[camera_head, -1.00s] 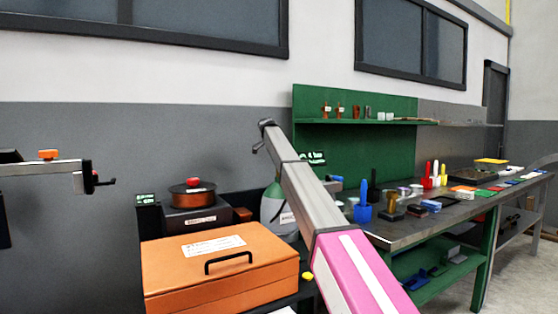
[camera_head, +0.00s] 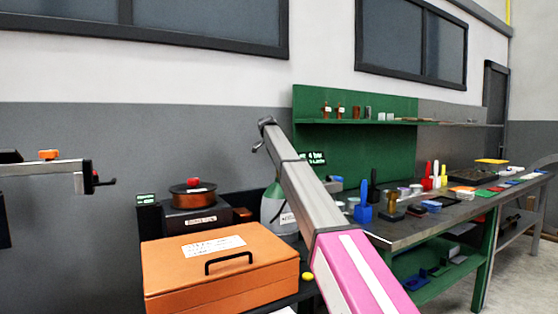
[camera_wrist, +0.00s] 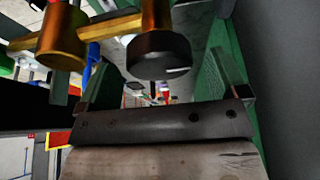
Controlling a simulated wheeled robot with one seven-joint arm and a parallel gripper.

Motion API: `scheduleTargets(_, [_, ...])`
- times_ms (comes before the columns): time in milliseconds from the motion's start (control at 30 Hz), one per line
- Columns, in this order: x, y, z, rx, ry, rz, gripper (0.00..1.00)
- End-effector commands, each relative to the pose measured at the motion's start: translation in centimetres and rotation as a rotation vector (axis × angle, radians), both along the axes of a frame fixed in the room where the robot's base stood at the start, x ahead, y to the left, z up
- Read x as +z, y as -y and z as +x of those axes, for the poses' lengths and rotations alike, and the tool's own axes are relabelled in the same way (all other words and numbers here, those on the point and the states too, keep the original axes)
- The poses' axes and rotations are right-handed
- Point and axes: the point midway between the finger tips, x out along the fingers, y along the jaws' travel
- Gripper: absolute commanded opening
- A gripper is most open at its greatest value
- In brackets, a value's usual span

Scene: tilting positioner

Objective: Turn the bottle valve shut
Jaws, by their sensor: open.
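The gas bottle (camera_head: 276,208), grey with a green shoulder, stands behind the orange case in the head view. My arm crosses in front of it and hides its top and valve there. In the wrist view, brass fittings (camera_wrist: 62,38) reach in from the upper left. A round black knob (camera_wrist: 158,58) with a white mark on its rim sits on the brass, apparently the bottle valve. My gripper (camera_wrist: 160,72) is open, with one finger on each side of the knob. I cannot tell whether either finger touches it.
The orange case (camera_head: 220,272) stands in front of the bottle. A dark unit with a copper-coloured drum (camera_head: 193,196) is behind the case. A small display (camera_head: 314,158) with green text is beside my arm. The workbench (camera_head: 420,225) at right holds tools and blocks.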

Motion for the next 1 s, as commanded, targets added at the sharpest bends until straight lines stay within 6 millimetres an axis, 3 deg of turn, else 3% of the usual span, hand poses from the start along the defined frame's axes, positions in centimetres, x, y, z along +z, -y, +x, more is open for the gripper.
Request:
scheduleTargets(600, [8.9,-3.2,-1.9,0.0,0.001,0.0,0.92])
scheduleTargets(1000, [9.4,-3.3,-2.1,-0.001,0.0,0.0,0.92])
